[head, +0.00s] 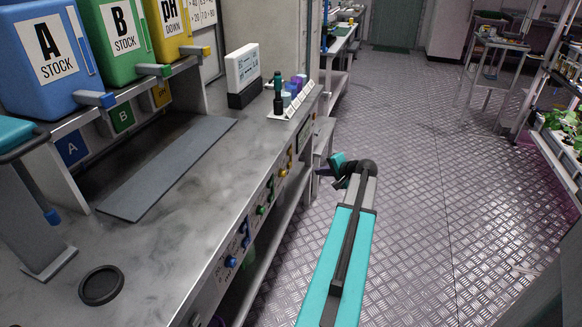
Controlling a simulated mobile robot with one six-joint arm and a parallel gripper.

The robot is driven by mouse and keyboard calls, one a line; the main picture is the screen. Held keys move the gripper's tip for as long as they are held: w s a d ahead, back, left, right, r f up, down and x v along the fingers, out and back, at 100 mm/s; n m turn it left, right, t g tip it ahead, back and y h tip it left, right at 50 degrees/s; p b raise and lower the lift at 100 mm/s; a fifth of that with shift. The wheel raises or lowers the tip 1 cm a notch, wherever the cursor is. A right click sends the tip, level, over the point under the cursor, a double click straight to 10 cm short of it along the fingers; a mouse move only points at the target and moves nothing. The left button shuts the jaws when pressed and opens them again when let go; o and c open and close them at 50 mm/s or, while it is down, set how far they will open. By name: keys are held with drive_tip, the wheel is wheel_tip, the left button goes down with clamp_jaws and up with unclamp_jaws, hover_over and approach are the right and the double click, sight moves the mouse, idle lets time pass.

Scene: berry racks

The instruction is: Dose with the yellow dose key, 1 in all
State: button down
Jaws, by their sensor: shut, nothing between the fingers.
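The yellow pH DOWN tank (168,27) stands third in the row at the upper left, right of the green B tank. Small yellow controls (283,172) sit on the bench's front panel, right of the green and blue ones. Which of them is the dose key is too small to tell. My gripper (322,173) is shut and empty, in front of the panel and to the right of the yellow controls, pointing left. It appears apart from them; the exact gap cannot be judged. My teal arm reaches up from the bottom.
The blue A tank (48,50) and green B tank (115,38) stand on a shelf. Green controls (262,210) and blue controls (231,262) line the same panel. A white box (242,68) and several small bottles stand on the bench. The metal floor (420,210) right of my arm is clear.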

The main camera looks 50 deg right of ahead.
drive_tip(key=w+a+p, duration=0.1)
drive_tip(key=w+a, duration=0.1)
drive_tip(key=w, duration=0.6)
drive_tip(key=shift+a, duration=0.25)
drive_tip(key=shift+w+a, duration=0.3)
drive_tip(key=shift+w, duration=0.6)
idle(3.2)
drive_tip(key=shift+s, duration=0.15)
drive_tip(key=shift+s+d+b, duration=0.25)
drive_tip(key=shift+s+b, duration=0.2)
drive_tip(key=shift+s, duration=0.25)
idle(0.4)
drive_tip(key=shift+s+d+b, duration=0.15)
drive_tip(key=shift+s+d, duration=0.1)
drive_tip(key=shift+s, duration=0.55)
drive_tip(key=shift+s+d+b, duration=0.2)
drive_tip(key=shift+s+d, duration=0.1)
drive_tip(key=shift+s, duration=0.5)
drive_tip(key=shift+s+d+b, duration=0.15)
drive_tip(key=shift+s+d, duration=0.1)
drive_tip(key=shift+s, duration=0.55)
